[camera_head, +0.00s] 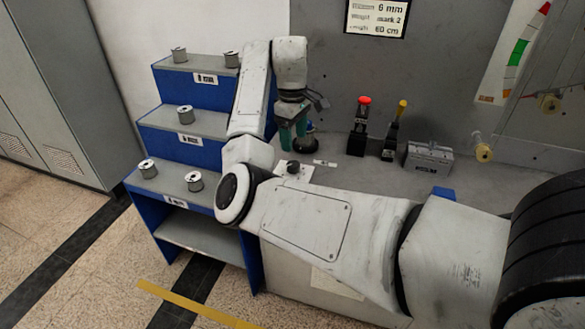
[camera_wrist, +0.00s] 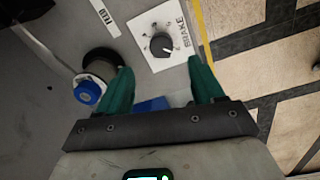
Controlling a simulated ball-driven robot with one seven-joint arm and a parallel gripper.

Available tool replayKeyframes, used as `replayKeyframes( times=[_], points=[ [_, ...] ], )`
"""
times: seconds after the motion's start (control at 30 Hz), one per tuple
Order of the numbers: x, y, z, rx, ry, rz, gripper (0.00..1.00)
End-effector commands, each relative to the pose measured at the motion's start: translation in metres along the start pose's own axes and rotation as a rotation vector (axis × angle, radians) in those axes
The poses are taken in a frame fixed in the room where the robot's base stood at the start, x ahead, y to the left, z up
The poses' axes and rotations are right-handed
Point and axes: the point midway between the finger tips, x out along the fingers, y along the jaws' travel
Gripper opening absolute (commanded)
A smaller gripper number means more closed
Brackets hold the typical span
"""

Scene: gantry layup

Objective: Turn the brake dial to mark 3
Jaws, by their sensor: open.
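The brake dial (camera_wrist: 161,45) is a dark round knob on a white plate (camera_wrist: 146,24) lettered BRAKE. A pale pointer line on it points toward the lower right of the wrist picture; the scale marks are too small to read. In the head view the dial (camera_head: 293,167) sits at the bench's front edge, beside my forearm. My gripper (camera_wrist: 160,68) has two teal fingers, open and empty, one to each side below the dial in the wrist view, apart from it. In the head view my gripper (camera_head: 293,132) points down over the bench, behind the dial.
A black round part (camera_wrist: 102,62) and a blue-capped part (camera_wrist: 87,92) lie left of the fingers. A red-topped lever (camera_head: 361,125), a yellow-topped lever (camera_head: 397,125) and a grey box (camera_head: 428,158) stand right. Blue steps (camera_head: 190,88) hold spools.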

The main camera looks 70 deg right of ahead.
Motion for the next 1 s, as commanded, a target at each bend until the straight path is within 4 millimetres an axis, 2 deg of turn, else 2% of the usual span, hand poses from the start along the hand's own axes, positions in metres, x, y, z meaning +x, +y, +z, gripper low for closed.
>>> replayKeyframes(
  times=[0.13, 0.27, 0.73, 1.0],
  points=[
    [-0.01, 0.003, -0.005, -0.032, 0.012, -0.035, 0.67],
    [-0.006, 0.003, -0.006, -0.04, 0.01, -0.042, 0.67],
    [0.069, -0.001, -0.006, -0.039, 0.01, -0.041, 0.67],
    [0.093, -0.001, -0.007, -0.039, 0.012, -0.039, 0.67]
  ],
)
